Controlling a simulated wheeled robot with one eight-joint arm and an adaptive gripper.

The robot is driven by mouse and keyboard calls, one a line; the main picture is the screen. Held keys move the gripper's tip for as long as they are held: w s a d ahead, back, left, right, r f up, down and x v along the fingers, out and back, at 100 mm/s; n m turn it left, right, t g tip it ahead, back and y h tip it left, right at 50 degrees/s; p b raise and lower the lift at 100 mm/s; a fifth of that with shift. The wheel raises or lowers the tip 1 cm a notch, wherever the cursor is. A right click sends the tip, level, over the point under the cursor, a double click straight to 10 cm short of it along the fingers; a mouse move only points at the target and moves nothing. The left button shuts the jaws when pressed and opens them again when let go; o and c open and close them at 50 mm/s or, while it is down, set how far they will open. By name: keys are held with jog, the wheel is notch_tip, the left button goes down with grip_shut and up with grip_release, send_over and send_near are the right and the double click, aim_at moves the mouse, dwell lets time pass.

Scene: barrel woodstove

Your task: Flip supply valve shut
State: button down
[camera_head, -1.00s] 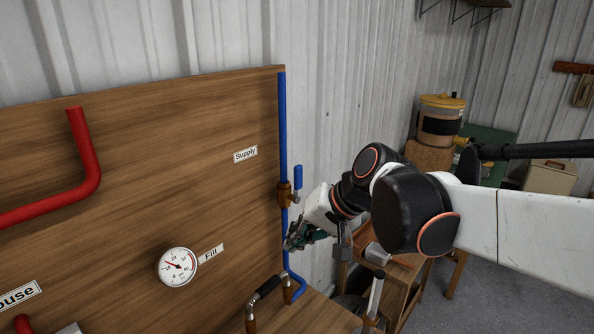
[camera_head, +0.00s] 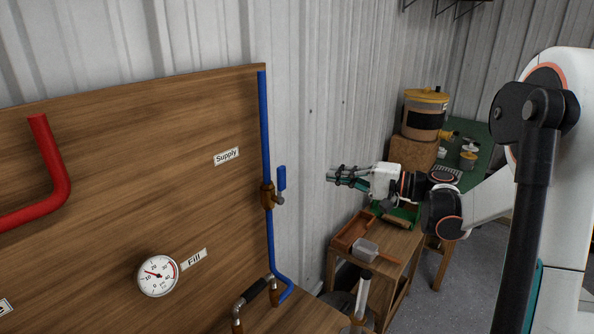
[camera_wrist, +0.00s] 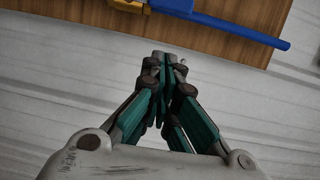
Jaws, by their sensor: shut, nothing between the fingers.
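The supply valve (camera_head: 268,194) is a brass body on the vertical blue pipe (camera_head: 265,125) at the right edge of the wooden panel, near the "Supply" label (camera_head: 227,156). Its blue lever handle (camera_head: 281,177) points up, roughly parallel to the pipe. My gripper (camera_head: 332,175) is to the right of the valve, apart from it, with its fingers pointing left. In the wrist view the gripper (camera_wrist: 165,62) is shut and empty. The blue pipe and part of the brass fitting (camera_wrist: 128,5) show at the top of that view, beyond the fingertips.
A pressure gauge (camera_head: 158,276) and a black-handled fitting (camera_head: 256,291) are lower on the panel. A small wooden table (camera_head: 385,250) with a tray stands below my arm. A yellow-lidded bucket (camera_head: 425,115) is behind. The space between gripper and valve looks clear.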

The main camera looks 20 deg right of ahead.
aim_at(282, 187)
jog(key=shift+d+r+t, duration=0.1)
jog(key=shift+d+t, duration=0.2)
jog(key=shift+d, duration=0.55)
jog(key=shift+w+a, duration=0.1)
jog(key=w+a+b, duration=0.2)
jog(key=w+a, duration=0.2)
jog(key=a, duration=0.6)
jog(key=shift+a+b, duration=0.4)
jog(key=shift+s, duration=0.1)
jog(key=shift+s+a+r+n, duration=0.1)
jog(key=shift+a+r+n, duration=0.1)
jog(key=shift+n, duration=0.1)
